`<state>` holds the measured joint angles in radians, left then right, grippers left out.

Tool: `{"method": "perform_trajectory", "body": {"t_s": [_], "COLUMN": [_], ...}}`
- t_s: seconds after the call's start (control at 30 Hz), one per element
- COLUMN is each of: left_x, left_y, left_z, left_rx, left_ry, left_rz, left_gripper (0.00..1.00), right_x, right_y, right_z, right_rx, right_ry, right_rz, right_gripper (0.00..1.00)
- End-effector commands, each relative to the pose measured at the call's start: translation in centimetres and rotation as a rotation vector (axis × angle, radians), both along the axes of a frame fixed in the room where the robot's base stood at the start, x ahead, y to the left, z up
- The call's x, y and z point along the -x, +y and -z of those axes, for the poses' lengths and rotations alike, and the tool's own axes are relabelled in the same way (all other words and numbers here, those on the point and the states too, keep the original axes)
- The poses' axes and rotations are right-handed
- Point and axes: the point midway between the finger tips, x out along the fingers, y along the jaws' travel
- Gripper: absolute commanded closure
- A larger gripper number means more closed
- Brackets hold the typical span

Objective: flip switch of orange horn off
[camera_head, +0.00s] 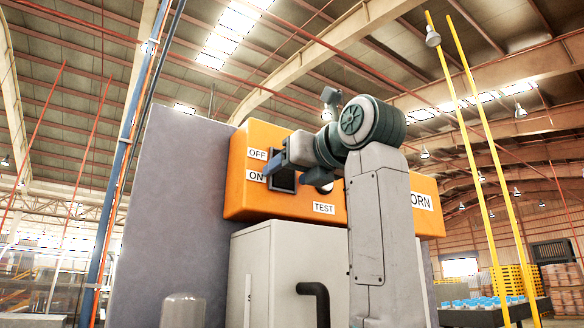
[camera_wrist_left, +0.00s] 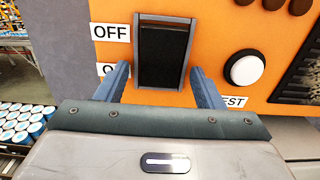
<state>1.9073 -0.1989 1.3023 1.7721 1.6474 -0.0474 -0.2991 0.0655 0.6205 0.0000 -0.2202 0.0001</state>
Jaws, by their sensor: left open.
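The orange horn box (camera_head: 241,196) is fixed at the right of a tall grey panel. Its black rocker switch (camera_head: 287,181) sits in a grey frame, beside the OFF label above and the ON label below; my gripper partly covers it in the head view. In the left wrist view the switch (camera_wrist_left: 162,52) shows nearly whole; which way it is tipped I cannot tell. My left gripper (camera_wrist_left: 160,72) is open and empty, its fingers at the left and right of the switch's lower part. Contact is unclear. My right gripper is not in view.
A round white button (camera_wrist_left: 243,70) with a TEST label lies right of the switch, close to my right-hand finger. The grey panel (camera_head: 180,190) rises at the left. A pale cabinet (camera_head: 268,262) with a black handle (camera_head: 314,295) stands below the horn box.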

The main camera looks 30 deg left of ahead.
Motion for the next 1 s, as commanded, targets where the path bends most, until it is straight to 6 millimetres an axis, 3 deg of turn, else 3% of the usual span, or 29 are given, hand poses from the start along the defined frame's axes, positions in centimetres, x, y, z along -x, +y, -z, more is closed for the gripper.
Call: {"method": "perform_trajectory", "body": {"t_s": [0.17, 0.3, 0.4, 1.0], "left_x": [0.0, 0.0, 0.0, 0.1], "left_y": [0.0, 0.0, 0.0, -0.2], "left_z": [0.0, 0.0, 0.0, -0.8], "left_rx": [0.0, 0.0, 0.0, 0.236], "left_ry": [0.0, 0.0, 0.0, 0.098], "left_rz": [0.0, -0.001, -0.001, -0.001], "left_gripper": [0.4, 0.68, 0.83, 0.83], "right_x": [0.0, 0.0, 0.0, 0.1], "right_y": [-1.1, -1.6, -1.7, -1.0], "right_z": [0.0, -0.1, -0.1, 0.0], "right_rx": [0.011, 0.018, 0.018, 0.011], "right_ry": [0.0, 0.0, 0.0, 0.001], "right_rz": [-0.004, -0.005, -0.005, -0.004], "right_gripper": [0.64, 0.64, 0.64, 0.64]}}
